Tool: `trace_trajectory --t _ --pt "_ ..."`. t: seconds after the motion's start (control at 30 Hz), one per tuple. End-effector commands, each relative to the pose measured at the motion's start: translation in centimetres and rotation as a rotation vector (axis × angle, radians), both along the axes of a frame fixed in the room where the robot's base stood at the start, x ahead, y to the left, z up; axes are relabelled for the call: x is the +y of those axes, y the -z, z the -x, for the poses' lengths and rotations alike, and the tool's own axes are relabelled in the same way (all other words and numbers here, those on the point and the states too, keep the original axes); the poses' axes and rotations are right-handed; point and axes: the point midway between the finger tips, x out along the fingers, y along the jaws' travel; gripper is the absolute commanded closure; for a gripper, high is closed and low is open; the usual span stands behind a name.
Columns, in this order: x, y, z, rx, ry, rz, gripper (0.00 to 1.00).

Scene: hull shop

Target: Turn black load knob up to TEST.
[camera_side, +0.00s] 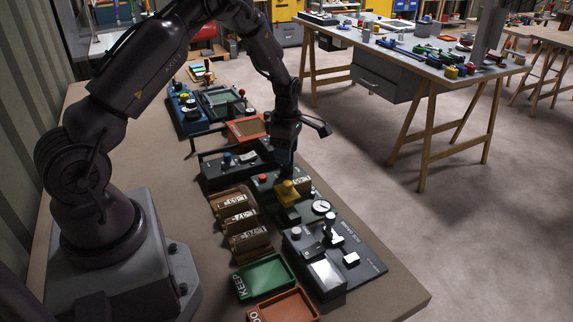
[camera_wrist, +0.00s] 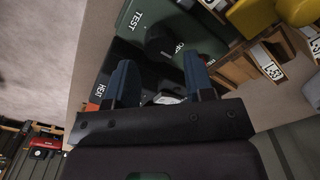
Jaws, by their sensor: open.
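The black load knob (camera_wrist: 159,40) shows in the wrist view on a dark green panel (camera_wrist: 190,20). White lettering TEST is printed to the upper left of the knob, and another word, partly hidden, to its right. My gripper (camera_wrist: 158,62) is open, its two blue-grey fingers apart, with the knob just beyond the gap between the tips. I cannot tell whether the fingers touch it. In the side view my gripper (camera_side: 285,165) is low over the far part of the green panel (camera_side: 262,190), and I cannot make out the knob there.
A yellow block (camera_side: 289,191) and a red button (camera_side: 262,178) are close to my gripper. A dark unit with a gauge (camera_side: 321,207) stands in front. Brown labelled boxes (camera_side: 247,238), a green KEEP tray (camera_side: 264,277) and an orange tray (camera_side: 284,306) lie nearer. A black-handled unit (camera_side: 235,166) stands left.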

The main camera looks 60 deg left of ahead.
Motion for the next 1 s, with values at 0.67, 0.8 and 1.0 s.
trace_trajectory --t 0.67,0.8,1.0 --pt "0.0 4.5 0.0 -0.002 0.001 -0.001 0.54" --pt "0.0 4.5 0.0 -0.001 0.001 -0.001 0.86" --pt "0.0 4.5 0.0 -0.001 0.008 -0.001 0.86"
